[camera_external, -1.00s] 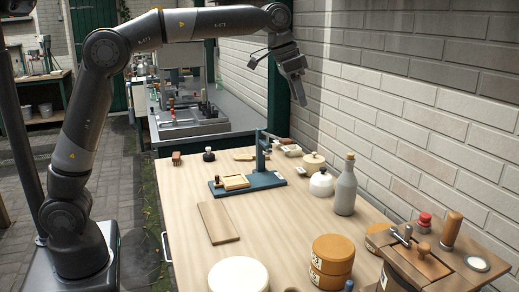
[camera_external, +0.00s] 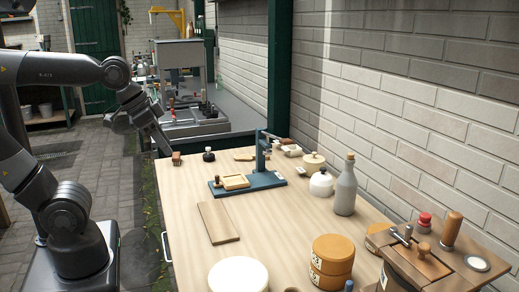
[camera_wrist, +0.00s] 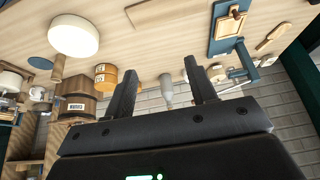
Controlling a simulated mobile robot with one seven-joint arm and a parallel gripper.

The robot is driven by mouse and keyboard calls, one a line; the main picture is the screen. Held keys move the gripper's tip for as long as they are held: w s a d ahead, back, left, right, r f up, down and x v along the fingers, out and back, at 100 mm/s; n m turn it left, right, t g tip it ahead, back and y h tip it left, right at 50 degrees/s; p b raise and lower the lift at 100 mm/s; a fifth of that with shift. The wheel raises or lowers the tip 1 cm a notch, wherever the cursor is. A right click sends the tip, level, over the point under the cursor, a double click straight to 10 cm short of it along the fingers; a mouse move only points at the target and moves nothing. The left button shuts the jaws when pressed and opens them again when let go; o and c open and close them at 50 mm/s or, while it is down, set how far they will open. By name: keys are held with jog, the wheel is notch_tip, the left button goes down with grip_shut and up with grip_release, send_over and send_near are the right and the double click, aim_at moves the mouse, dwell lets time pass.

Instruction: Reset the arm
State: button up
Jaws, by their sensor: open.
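My gripper (camera_external: 162,143) hangs at the far left edge of the wooden table (camera_external: 185,265), pointing down and to the right, close to a small reddish-brown block (camera_external: 176,159). I cannot tell whether they touch. In the wrist view my gripper (camera_wrist: 160,88) has its two dark fingers spread apart with nothing held between them. The table appears tilted and upside down there. A grey bottle (camera_wrist: 166,90) shows in the background between the fingers.
The table bears a blue press stand (camera_external: 262,180), a flat board (camera_external: 217,222), a grey bottle (camera_external: 345,190), orange round boxes (camera_external: 332,262), a white round lid (camera_external: 238,275) and a wooden churn (camera_external: 420,262). A brick wall (camera_external: 400,80) borders the right. Paving lies left of the table.

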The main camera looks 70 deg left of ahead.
jog(key=s+f, duration=0.3)
jog(key=shift+s+a+f, duration=0.1)
jog(key=shift+s+f, duration=0.1)
